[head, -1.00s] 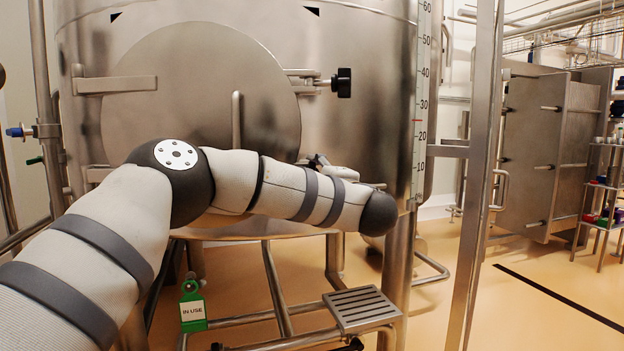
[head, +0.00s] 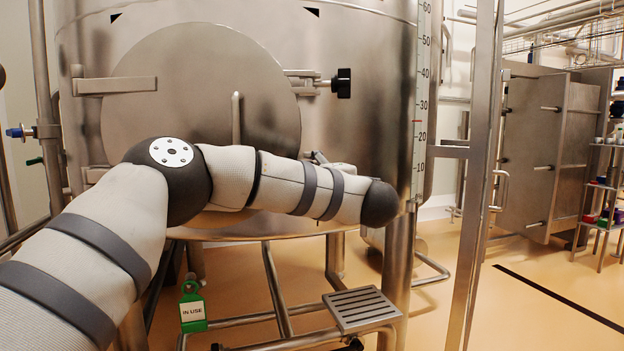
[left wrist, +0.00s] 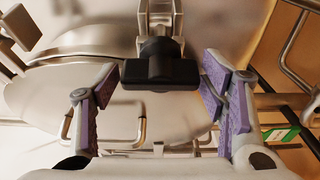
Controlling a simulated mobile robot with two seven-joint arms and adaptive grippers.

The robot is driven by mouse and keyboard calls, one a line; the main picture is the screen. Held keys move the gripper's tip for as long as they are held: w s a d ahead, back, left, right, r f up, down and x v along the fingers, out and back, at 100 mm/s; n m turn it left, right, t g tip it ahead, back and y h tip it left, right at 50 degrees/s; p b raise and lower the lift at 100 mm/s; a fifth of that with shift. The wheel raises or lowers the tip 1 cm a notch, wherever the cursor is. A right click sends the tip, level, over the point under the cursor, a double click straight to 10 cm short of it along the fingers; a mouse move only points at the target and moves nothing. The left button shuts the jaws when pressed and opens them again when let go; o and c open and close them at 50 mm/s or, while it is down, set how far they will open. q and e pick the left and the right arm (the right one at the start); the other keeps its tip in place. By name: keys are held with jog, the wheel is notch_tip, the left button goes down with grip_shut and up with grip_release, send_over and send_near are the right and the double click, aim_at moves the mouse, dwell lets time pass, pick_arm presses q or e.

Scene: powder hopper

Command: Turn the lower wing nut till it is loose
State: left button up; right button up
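A black T-shaped wing nut (left wrist: 160,66) on a metal bolt shows in the left wrist view. It appears to be the lower one, which my left arm hides in the head view. My left gripper (left wrist: 159,82) is open, with purple-padded fingers on either side of the wing nut and visible gaps to it. I cannot tell how far the fingers reach in depth. The upper wing nut (head: 342,83) sits at the right of the round hatch (head: 200,60), in its bracket. My right gripper is not in view.
The steel hopper (head: 365,60) fills the middle. A vertical hatch handle (head: 236,118) stands out near my forearm. A steel post (head: 478,170) stands to the right. A green "IN USE" tag (head: 192,309) and a slotted step (head: 361,309) are below.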

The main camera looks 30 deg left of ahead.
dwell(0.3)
pick_arm(q)
jog(key=v, duration=1.2)
jog(key=shift+r, duration=0.1)
